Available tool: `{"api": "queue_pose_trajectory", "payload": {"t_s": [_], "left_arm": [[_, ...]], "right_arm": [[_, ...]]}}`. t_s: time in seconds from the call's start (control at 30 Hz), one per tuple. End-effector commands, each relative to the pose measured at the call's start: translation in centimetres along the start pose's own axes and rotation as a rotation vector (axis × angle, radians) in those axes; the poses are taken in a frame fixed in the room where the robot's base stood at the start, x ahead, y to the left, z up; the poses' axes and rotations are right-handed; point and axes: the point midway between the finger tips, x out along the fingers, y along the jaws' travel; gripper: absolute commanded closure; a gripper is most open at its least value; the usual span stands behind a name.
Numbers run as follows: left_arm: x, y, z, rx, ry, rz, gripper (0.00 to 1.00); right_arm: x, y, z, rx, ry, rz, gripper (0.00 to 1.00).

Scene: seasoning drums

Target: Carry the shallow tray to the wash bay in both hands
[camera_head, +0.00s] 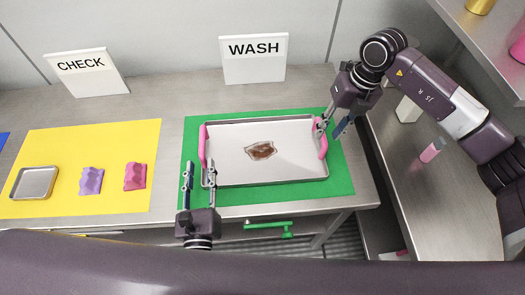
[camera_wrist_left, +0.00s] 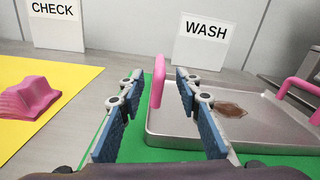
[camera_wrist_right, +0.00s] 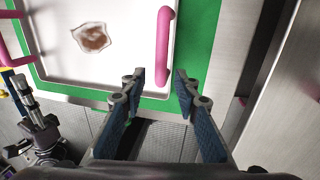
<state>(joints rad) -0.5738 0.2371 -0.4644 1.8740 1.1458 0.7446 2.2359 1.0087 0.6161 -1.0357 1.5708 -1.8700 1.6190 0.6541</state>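The shallow metal tray (camera_head: 235,178) lies flat on the green mat (camera_head: 340,178) in front of the WASH sign (camera_head: 254,58). A brown stain (camera_head: 261,150) marks its floor. Its left pink handle (camera_head: 203,146) also shows in the left wrist view (camera_wrist_left: 158,80). Its right pink handle (camera_head: 323,144) also shows in the right wrist view (camera_wrist_right: 164,45). My left gripper (camera_head: 200,168) is open and empty at the near end of the left handle. My right gripper (camera_head: 330,128) is open and empty beside the right handle, its fingers pointing toward it.
On the yellow mat (camera_head: 110,195) at left sit a small metal dish (camera_head: 35,183), a purple block (camera_head: 91,181) and a pink block (camera_head: 135,176), before the CHECK sign (camera_head: 86,72). A pink-capped bottle (camera_head: 431,151) stands on the right surface. A green handle (camera_head: 268,225) juts from the counter front.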

Motion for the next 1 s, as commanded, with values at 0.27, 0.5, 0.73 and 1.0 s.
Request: {"api": "queue_pose_trajectory", "payload": {"t_s": [0.27, 0.5, 0.73, 1.0], "left_arm": [[0.0, 0.0, 0.0, 0.001, 0.000, 0.000, 0.69], [0.0, 0.0, 0.0, 0.001, 0.000, 0.000, 0.69], [0.1, 0.0, 0.0, 0.001, 0.000, 0.000, 0.69], [0.1, 0.0, 0.0, 0.001, 0.000, 0.000, 0.69]], "right_arm": [[-5.7, 0.0, 0.1, 0.000, -0.002, -0.001, 0.71], [-7.6, 0.0, 0.0, 0.001, 0.000, -0.001, 0.71], [-7.7, 0.0, 0.0, 0.001, 0.000, -0.001, 0.71], [-7.7, 0.0, 0.0, 0.001, 0.000, -0.001, 0.71]]}}
